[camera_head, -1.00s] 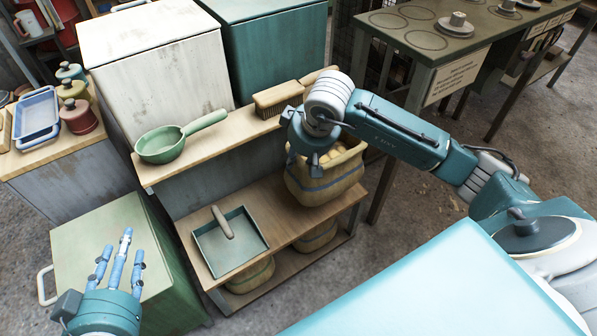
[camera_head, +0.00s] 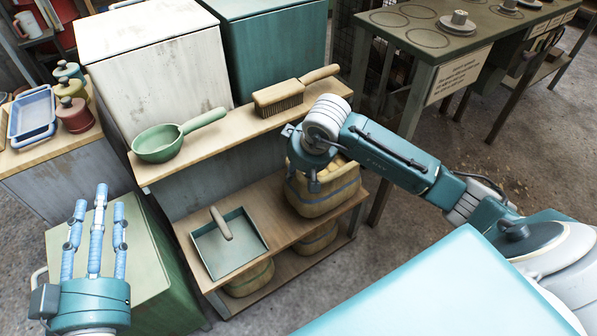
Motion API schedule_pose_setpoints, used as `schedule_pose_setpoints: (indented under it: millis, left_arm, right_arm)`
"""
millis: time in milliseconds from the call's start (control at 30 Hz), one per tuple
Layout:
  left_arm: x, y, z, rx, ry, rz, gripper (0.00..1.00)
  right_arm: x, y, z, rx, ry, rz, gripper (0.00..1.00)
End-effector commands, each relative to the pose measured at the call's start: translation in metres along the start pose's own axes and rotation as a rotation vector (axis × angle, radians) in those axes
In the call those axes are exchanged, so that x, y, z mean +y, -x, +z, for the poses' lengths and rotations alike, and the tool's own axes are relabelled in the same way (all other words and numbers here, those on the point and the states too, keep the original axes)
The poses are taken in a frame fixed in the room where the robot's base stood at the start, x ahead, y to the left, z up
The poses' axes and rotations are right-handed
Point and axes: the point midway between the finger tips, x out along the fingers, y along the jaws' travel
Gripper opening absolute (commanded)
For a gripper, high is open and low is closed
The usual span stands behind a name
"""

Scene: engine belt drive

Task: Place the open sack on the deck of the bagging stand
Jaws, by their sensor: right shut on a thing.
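The open sack (camera_head: 325,197) is a tan woven bag with a dark band and pale, lumpy contents at its mouth. It is upright at the right end of the bagging stand's deck (camera_head: 283,228). Its base appears to be at the deck, but I cannot tell if it bears fully on it. My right gripper (camera_head: 315,183) is shut on the sack's near upper side; its fingers are partly hidden by the wrist. My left gripper (camera_head: 93,205) is open and empty, fingers spread, in front of the green cabinet at lower left.
A dustpan (camera_head: 245,258) lies on the deck left of the sack. A green scoop (camera_head: 160,145) and a brush (camera_head: 280,97) lie on the upper shelf (camera_head: 232,124). More sacks (camera_head: 250,280) sit below the deck. A dark workbench (camera_head: 440,45) stands behind at right.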

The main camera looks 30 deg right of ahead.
Motion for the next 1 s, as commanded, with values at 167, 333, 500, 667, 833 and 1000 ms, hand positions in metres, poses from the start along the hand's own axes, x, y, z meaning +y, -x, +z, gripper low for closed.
schedule_pose_setpoints:
  millis: [167, 333, 500, 667, 833, 1000]
  left_arm:
    - [0.0, 0.0, -0.001, 0.002, 0.0, 0.0, 0.4]
    - [0.0, 0.0, -0.005, 0.021, 0.0, 0.001, 0.4]
    - [0.001, 0.0, -0.006, 0.023, 0.0, 0.001, 0.4]
    - [0.001, 0.0, -0.005, 0.023, 0.0, 0.001, 0.4]
    - [0.0, -0.001, -0.003, 0.007, 0.0, 0.001, 0.4]
    - [-0.003, 0.004, 0.027, -0.127, -0.002, -0.007, 0.4]
  right_arm:
    - [0.001, 0.001, -0.002, 0.005, 0.001, 0.001, 0.0]
    - [0.001, 0.001, -0.002, 0.005, 0.001, 0.001, 0.0]
    - [0.0, -0.001, 0.0, 0.0, 0.001, 0.0, 0.44]
    - [0.0, -0.001, 0.001, -0.001, 0.0, 0.0, 0.44]
    - [0.0, 0.001, 0.0, -0.001, 0.0, 0.0, 0.44]
    - [0.001, 0.022, -0.002, 0.002, 0.002, 0.002, 0.44]
